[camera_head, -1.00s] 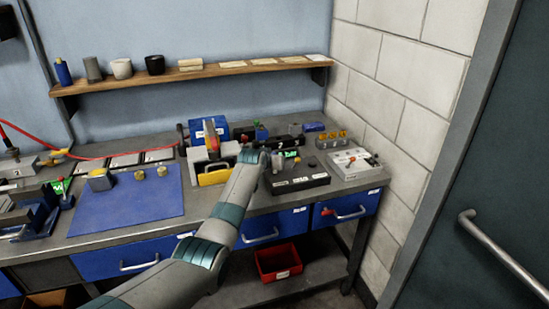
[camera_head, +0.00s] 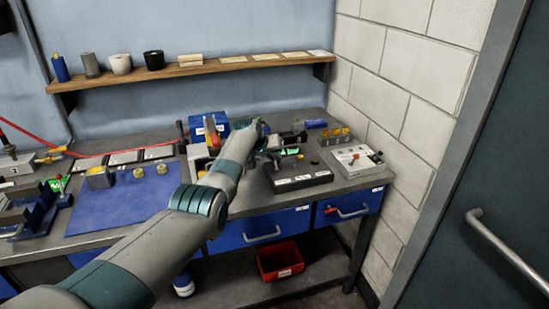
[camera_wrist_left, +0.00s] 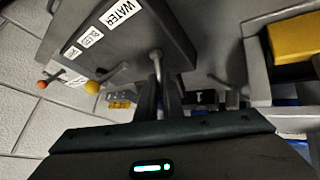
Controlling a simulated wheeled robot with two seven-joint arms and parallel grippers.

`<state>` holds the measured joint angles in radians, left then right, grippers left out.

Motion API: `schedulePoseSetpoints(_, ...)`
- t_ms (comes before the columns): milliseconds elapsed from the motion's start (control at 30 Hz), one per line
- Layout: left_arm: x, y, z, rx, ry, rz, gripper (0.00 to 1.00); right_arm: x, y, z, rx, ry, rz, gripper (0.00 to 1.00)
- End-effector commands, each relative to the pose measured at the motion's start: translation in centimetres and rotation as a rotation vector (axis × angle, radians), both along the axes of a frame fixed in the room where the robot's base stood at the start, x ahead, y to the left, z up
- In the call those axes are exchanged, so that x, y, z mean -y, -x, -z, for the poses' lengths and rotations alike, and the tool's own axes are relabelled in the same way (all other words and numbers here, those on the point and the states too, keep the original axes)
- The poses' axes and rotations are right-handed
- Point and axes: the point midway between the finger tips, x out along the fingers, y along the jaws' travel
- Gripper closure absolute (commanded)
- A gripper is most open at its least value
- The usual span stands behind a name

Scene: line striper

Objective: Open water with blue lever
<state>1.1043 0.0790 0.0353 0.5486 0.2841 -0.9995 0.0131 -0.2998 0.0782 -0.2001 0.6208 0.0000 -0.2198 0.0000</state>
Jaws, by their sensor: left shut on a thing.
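A dark control box (camera_head: 302,175) with white labels on its front stands on the bench. In the left wrist view the box (camera_wrist_left: 120,50) appears close up, and one label reads WATER (camera_wrist_left: 119,12). A metal lever stem (camera_wrist_left: 156,64) rises from the box by that label and runs between the fingers of my left gripper (camera_wrist_left: 160,100). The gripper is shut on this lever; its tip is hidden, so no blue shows. In the head view my left gripper (camera_head: 273,154) is at the box's left end, partly hidden by its own arm. My right gripper is out of view.
A white box with a red-knobbed lever (camera_head: 358,160) stands right of the control box, near the block wall. A blue box (camera_head: 209,124) is behind my arm. A blue mat (camera_head: 125,205) lies left. A red bin (camera_head: 280,261) is below the bench.

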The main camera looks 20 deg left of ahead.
Motion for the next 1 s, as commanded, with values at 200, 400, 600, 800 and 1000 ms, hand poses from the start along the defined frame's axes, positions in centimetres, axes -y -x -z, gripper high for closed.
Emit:
schedulePoseSetpoints(200, -0.2, -0.6, -1.3, 0.024, 0.003, -0.006, 0.75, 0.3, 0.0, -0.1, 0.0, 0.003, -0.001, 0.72)
schedulePoseSetpoints(400, -0.1, -0.4, -0.8, 0.015, 0.002, -0.005, 0.75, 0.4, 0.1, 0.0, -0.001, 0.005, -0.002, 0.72)
schedulePoseSetpoints(600, -0.1, -0.2, -0.6, 0.011, 0.001, -0.003, 0.75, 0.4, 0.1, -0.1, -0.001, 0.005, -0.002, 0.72)
schedulePoseSetpoints(800, -0.2, 0.1, -0.9, 0.01, 0.001, -0.002, 0.75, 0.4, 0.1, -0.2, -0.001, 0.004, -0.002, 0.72)
schedulePoseSetpoints(1000, -0.5, 0.9, -1.8, 0.01, 0.002, -0.003, 0.75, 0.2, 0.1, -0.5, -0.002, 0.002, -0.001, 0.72)
